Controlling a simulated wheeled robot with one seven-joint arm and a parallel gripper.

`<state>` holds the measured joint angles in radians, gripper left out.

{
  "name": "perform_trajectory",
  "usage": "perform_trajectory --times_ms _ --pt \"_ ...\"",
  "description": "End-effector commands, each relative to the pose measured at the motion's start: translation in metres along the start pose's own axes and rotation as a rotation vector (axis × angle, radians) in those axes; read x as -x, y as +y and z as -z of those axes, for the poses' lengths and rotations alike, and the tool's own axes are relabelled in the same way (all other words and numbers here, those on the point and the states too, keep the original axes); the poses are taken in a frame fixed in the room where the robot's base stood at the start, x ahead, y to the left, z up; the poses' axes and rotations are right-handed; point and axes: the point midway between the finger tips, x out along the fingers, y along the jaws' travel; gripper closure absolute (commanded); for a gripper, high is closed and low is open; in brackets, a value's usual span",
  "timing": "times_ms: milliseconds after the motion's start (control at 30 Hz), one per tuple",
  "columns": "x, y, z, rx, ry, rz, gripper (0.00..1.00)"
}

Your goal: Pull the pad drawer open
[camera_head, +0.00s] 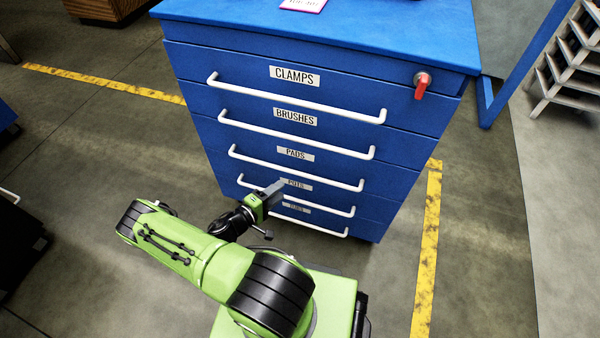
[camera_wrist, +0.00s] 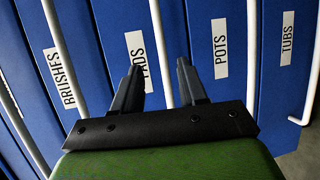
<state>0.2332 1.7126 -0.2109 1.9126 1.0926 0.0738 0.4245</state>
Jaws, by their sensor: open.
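The blue cabinet's pad drawer (camera_head: 330,163) is the third from the top, labelled PADS, and sits shut. Its white bar handle (camera_head: 342,181) runs below the label. In the wrist view the drawer front (camera_wrist: 112,25) and its handle (camera_wrist: 158,35) appear turned on their side. My gripper (camera_head: 282,183) is in front of the cabinet, covering part of the POTS label in the head view. It is open and empty. In the wrist view my gripper (camera_wrist: 159,68) has its fingers on either side of the PADS handle line; the picture shows no clear contact.
The CLAMPS handle (camera_head: 300,98) and BRUSHES handle (camera_head: 300,135) are above; the POTS handle (camera_head: 325,208) and TUBS handle (camera_head: 320,228) are below. A red key or knob (camera_head: 421,88) sticks out at the upper right. Floor is open around the cabinet, with a yellow line (camera_head: 428,240) at right.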

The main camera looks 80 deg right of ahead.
Motion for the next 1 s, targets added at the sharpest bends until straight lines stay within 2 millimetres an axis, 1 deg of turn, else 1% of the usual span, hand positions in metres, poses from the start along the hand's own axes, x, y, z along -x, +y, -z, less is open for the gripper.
perform_trajectory --times_ms 33,300,400,500,600,833,1000 --pt "-0.015 -0.003 -0.002 -0.002 -0.007 -0.001 0.58" --pt "-0.082 -0.004 -0.001 -0.004 -0.005 0.000 0.58" --pt "-0.102 -0.003 -0.001 -0.003 -0.005 0.000 0.58" --pt "-0.115 -0.002 -0.001 -0.003 -0.003 0.001 0.58" --pt "-0.121 -0.001 -0.001 0.000 -0.002 0.000 0.58" --pt "-0.121 0.000 0.000 0.000 -0.001 0.001 0.58" --pt "-0.121 -0.001 0.000 0.000 -0.001 0.001 0.84"
